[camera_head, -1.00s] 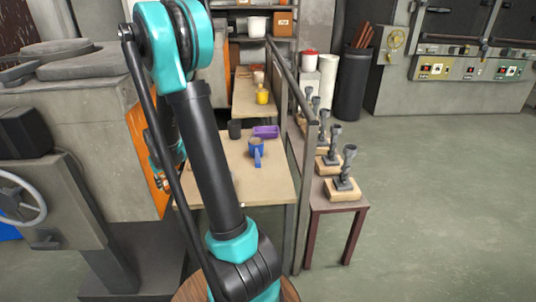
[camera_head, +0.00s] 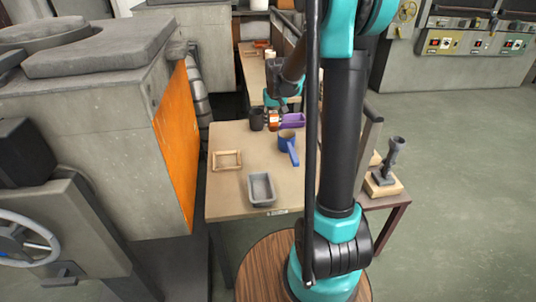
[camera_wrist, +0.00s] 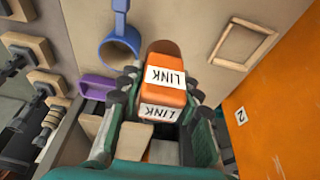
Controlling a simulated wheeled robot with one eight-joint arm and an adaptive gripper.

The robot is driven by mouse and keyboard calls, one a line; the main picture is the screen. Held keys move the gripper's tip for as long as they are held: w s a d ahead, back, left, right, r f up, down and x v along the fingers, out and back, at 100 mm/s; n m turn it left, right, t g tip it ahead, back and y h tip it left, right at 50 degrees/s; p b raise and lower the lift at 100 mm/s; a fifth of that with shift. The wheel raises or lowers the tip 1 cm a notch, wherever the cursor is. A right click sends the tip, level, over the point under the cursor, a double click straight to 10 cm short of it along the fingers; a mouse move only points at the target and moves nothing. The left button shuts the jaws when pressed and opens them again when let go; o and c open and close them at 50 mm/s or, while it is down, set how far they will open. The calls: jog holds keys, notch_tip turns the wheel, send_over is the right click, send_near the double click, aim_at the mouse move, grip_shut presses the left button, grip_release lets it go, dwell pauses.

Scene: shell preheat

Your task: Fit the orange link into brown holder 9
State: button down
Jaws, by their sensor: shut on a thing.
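My gripper (camera_wrist: 150,105) is shut on the orange link (camera_wrist: 168,96), a block with white LINK labels. The link also shows in the head view (camera_head: 273,119), small and partly hidden, over the far part of the near table. A light brown rectangular frame (camera_head: 227,160) lies flat on that table, left of the gripper and apart from the link. It is empty and shows in the wrist view at upper right (camera_wrist: 243,42). I see no number on it, so I cannot tell whether it is holder 9.
A grey tray (camera_head: 261,189) sits at the table's front. An orange panel (camera_head: 175,145) stands left of the table. A side table on the right bears grey fittings (camera_head: 390,160).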

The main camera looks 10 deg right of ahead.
jog(key=shift+w+d+r, duration=0.2)
jog(key=shift+w+r, duration=0.25)
jog(key=shift+r, duration=0.25)
send_near(272, 158)
jog(key=x, duration=0.5)
jog(key=shift+f, duration=0.25)
jog(key=shift+f, duration=0.1)
jog(key=c, duration=1.1)
grip_release()
jog(key=shift+o, duration=0.2)
